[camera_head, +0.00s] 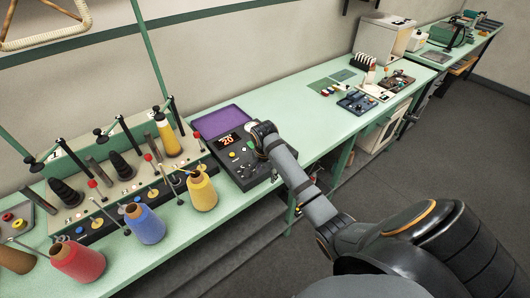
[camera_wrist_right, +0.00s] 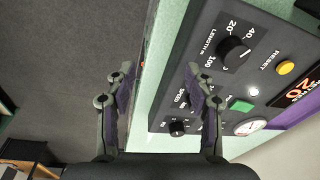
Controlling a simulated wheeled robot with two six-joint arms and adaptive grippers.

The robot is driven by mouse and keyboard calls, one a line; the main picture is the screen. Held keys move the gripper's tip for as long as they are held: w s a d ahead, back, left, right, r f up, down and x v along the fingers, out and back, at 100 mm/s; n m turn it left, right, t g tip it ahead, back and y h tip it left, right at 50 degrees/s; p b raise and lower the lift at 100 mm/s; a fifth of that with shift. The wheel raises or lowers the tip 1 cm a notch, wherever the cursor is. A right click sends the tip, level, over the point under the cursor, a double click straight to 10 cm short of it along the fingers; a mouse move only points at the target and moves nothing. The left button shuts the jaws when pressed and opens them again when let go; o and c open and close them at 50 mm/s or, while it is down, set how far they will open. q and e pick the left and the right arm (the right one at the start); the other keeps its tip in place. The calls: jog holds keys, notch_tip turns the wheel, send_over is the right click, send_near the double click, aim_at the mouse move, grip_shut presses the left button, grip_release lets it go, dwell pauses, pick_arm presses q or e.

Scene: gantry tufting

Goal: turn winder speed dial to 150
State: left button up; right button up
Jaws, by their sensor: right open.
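The winder's dark control panel (camera_head: 236,150) lies on the green bench; its red display (camera_head: 228,140) seems to read 20. In the right wrist view the panel shows a length dial (camera_wrist_right: 233,50) and, lower, a SPEED label (camera_wrist_right: 183,98). The speed dial beside that label is largely hidden behind one finger, so its setting cannot be read. Another black knob (camera_wrist_right: 178,128) sits below. My right gripper (camera_wrist_right: 160,82) is open and empty, with its fingers at the panel's edge; one finger overlaps the panel, the other is over the floor. Contact cannot be told. My left gripper is out of view.
The panel also has a yellow reset button (camera_wrist_right: 286,68), a green button (camera_wrist_right: 240,105) and a round gauge (camera_wrist_right: 251,127). Yellow (camera_head: 201,191), blue (camera_head: 145,224) and red (camera_head: 78,262) yarn cones stand left. Bench right of the panel is clear.

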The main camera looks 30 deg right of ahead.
jog(key=w+d+r+m, duration=0.1)
jog(key=w+m, duration=0.1)
jog(key=w+d+r+m, duration=0.1)
jog(key=w+r, duration=0.1)
jog(key=w+d+r+m+g, duration=0.1)
jog(key=w+m, duration=0.1)
jog(key=shift+d+r+m+y, duration=0.25)
jog(key=shift+r+m+y, duration=0.05)
jog(key=shift+r, duration=0.05)
notch_tip(320, 180, up, 5)
jog(key=w+d+m, duration=0.2)
jog(key=w+m, duration=0.1)
jog(key=m, duration=0.2)
jog(key=shift+y, duration=0.3)
notch_tip(320, 180, down, 11)
jog(key=shift+s+r+p, duration=0.15)
jog(key=shift+p, duration=0.7)
grip_shut()
